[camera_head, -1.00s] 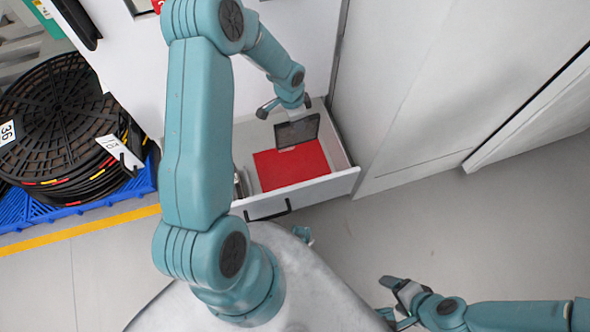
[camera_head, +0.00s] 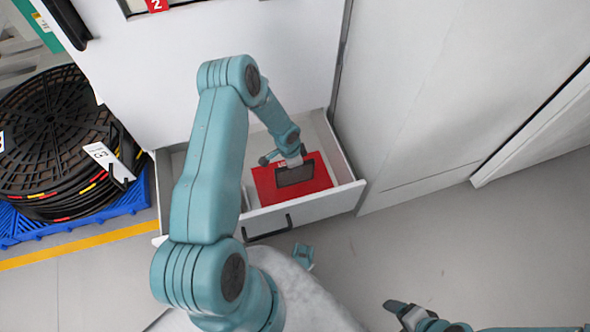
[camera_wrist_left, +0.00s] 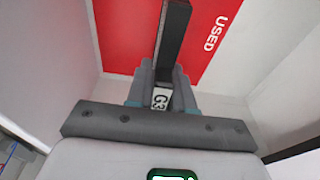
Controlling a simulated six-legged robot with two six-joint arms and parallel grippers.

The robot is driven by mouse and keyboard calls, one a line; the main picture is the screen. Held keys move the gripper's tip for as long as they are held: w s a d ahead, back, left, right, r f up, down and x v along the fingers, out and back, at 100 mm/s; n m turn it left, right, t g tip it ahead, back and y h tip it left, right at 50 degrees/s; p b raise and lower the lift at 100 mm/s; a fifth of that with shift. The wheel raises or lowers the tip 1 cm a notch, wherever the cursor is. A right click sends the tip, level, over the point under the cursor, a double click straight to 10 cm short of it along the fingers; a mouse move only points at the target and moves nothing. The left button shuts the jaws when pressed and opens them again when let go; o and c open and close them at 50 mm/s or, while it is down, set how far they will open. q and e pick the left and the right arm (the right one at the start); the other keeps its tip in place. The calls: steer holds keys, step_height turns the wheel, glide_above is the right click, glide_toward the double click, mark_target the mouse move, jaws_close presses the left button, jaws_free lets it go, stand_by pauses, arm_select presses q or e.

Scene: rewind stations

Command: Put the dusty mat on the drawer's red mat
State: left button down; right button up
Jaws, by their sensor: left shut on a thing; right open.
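The dusty mat (camera_head: 295,175) is a small dark grey rectangle. My left gripper (camera_head: 283,158) is shut on its edge and holds it inside the open drawer (camera_head: 312,207), over the red mat (camera_head: 318,184). In the left wrist view the dusty mat (camera_wrist_left: 172,40) shows nearly edge-on between the fingers of my left gripper (camera_wrist_left: 163,82), with a white label below it. The red mat (camera_wrist_left: 120,35) carries the word USED there. I cannot tell whether the two mats touch. My right gripper (camera_head: 398,308) is open and empty over the floor at the lower right.
A stack of black reels (camera_head: 55,140) stands on a blue pallet (camera_head: 75,222) at the left. A white cabinet (camera_head: 420,90) stands right of the drawer. The grey floor (camera_head: 430,240) at the lower right is clear.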

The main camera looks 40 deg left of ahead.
arm_select(q)
step_height(320, 180, down, 2)
steer(key=shift+f+b, duration=0.3)
steer(key=shift+b, duration=0.1)
steer(key=c, duration=1)
jaws_free()
steer(key=shift+r, duration=0.1)
